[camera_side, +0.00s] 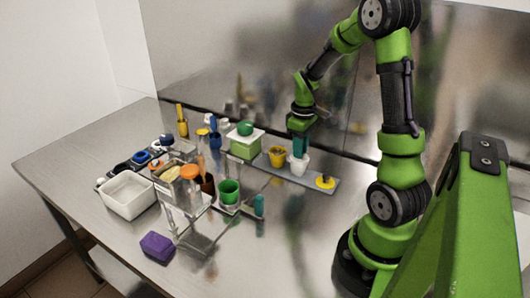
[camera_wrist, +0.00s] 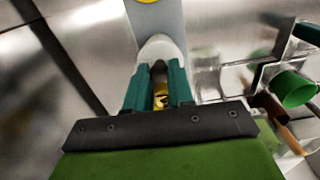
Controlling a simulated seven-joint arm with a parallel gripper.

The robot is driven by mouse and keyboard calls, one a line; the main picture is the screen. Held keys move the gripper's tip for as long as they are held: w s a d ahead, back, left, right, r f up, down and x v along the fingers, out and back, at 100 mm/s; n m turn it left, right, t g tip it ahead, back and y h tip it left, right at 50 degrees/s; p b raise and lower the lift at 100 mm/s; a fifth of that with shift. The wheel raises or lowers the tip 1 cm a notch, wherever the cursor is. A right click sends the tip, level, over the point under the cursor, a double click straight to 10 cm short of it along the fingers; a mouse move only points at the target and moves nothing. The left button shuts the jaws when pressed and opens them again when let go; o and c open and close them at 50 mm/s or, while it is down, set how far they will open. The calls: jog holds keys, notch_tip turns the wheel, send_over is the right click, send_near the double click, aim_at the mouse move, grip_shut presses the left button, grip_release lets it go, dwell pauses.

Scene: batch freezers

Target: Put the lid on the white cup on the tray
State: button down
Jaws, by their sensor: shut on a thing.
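The white cup (camera_side: 299,164) stands upright on the long grey tray (camera_side: 312,182), between a yellow cup (camera_side: 277,156) and a yellow lid (camera_side: 326,181) with a dark knob. My gripper (camera_side: 300,153) points down directly over the white cup. In the wrist view my teal fingers (camera_wrist: 160,75) are shut on a small dark grey knob (camera_wrist: 159,68), apparently the lid's. A pale rounded shape (camera_wrist: 160,46) shows beyond the fingertips; I cannot tell lid from cup there, nor whether they touch. My fingers hide part of it.
A green-and-white box (camera_side: 245,143) with a green knob stands left of the yellow cup. A green cup (camera_side: 229,191), clear stands, a white bin (camera_side: 128,194) and a purple block (camera_side: 157,246) are further left and front. A metal wall runs behind. The front right table is clear.

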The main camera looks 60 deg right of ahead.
dwell(0.4)
jog(key=shift+c, duration=2.1)
grip_release()
jog(key=shift+r, duration=0.1)
jog(key=shift+r, duration=3.4)
grip_shut()
jog(key=shift+f, duration=0.15)
